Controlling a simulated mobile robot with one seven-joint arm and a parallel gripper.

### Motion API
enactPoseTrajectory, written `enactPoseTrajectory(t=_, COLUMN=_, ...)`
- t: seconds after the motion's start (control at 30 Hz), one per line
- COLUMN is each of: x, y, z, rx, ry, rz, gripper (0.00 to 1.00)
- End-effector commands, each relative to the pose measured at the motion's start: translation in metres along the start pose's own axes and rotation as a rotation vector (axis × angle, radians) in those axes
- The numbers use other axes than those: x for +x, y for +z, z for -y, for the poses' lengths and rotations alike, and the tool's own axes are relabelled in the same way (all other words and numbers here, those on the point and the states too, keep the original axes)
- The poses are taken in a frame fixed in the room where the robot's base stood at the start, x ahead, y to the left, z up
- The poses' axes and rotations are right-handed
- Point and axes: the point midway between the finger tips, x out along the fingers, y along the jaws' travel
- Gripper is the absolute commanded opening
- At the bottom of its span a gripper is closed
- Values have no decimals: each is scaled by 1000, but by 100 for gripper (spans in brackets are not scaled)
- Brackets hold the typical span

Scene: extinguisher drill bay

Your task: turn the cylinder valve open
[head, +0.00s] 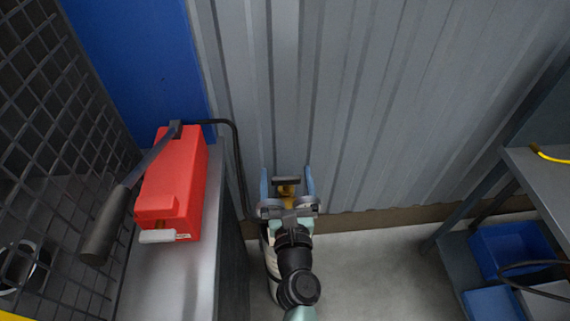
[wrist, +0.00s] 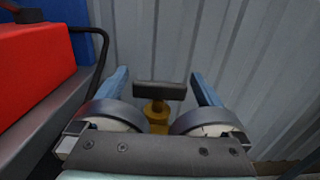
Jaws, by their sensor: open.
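The cylinder valve shows a dark T-shaped handle (head: 286,181) on a brass body (head: 287,193). In the wrist view the handle (wrist: 160,90) lies crosswise on its brass stem (wrist: 156,112). My gripper (head: 287,175) is open. Its two blue fingers stand left and right of the handle, with a gap on each side in the wrist view (wrist: 159,77). I see no contact. The cylinder (head: 271,275) stands below, mostly hidden by my arm and gripper.
A red box (head: 177,180) with a dark lever (head: 130,195) sits on a metal bench (head: 170,285) at left. A black hose (head: 238,150) runs down beside the bench. A corrugated wall (head: 400,100) is close behind. Blue bins (head: 506,245) stand on a right-hand shelf; floor between is clear.

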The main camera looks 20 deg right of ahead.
Motion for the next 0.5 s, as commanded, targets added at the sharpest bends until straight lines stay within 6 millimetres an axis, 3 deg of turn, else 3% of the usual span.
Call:
enactPoseTrajectory(t=0.2, x=27, y=0, z=0, rx=-1, ry=0, rz=1, gripper=100)
enactPoseTrajectory(t=0.5, x=35, y=0, z=0, rx=-1, ry=0, rz=0, gripper=100)
